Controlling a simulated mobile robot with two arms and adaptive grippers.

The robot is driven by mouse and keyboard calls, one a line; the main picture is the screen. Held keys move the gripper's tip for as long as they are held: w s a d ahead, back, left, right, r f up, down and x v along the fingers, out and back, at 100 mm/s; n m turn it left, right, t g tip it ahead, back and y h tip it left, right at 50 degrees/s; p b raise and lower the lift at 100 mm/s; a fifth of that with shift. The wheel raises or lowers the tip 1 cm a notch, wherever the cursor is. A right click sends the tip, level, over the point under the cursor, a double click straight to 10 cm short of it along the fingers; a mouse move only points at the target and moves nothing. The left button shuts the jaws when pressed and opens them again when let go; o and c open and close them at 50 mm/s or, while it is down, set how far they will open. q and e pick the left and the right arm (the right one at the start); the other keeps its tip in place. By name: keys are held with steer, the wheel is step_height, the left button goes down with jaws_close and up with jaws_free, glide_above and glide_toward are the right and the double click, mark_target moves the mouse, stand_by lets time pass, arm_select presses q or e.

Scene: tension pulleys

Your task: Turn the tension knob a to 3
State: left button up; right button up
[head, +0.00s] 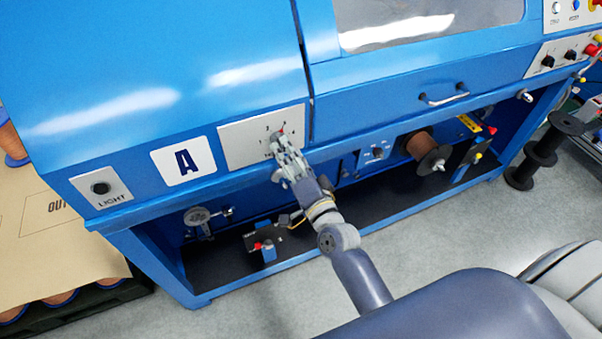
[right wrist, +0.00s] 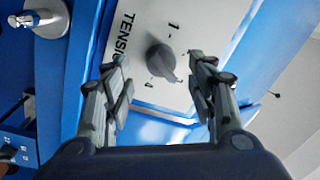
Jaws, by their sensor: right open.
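The tension knob (right wrist: 163,60) is a dark grey round dial on a white plate marked TENSION (right wrist: 122,35). Its narrow end points to the lower right in the right wrist view. A 1 and a 4 are legible beside it; I cannot tell the exact number it points at. My right gripper (head: 280,150) is in front of this plate (head: 240,140) in the head view and hides most of the knob there. In the right wrist view its fingers (right wrist: 158,62) are spread wide, one on each side of the knob, with gaps. My left gripper is not in view.
The blue machine front carries an A sign (head: 182,161), a LIGHT switch plate (head: 101,188) and a drawer handle (head: 443,96). Below are a copper-coloured spool (head: 419,144) and a small dial box (head: 377,152). Black spools (head: 541,155) stand at the right. Grey floor is clear in front.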

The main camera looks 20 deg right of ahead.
steer(key=s, duration=0.8)
steer(key=shift+s+d+f, duration=0.2)
steer(key=shift+s+d, duration=0.1)
steer(key=shift+s, duration=0.05)
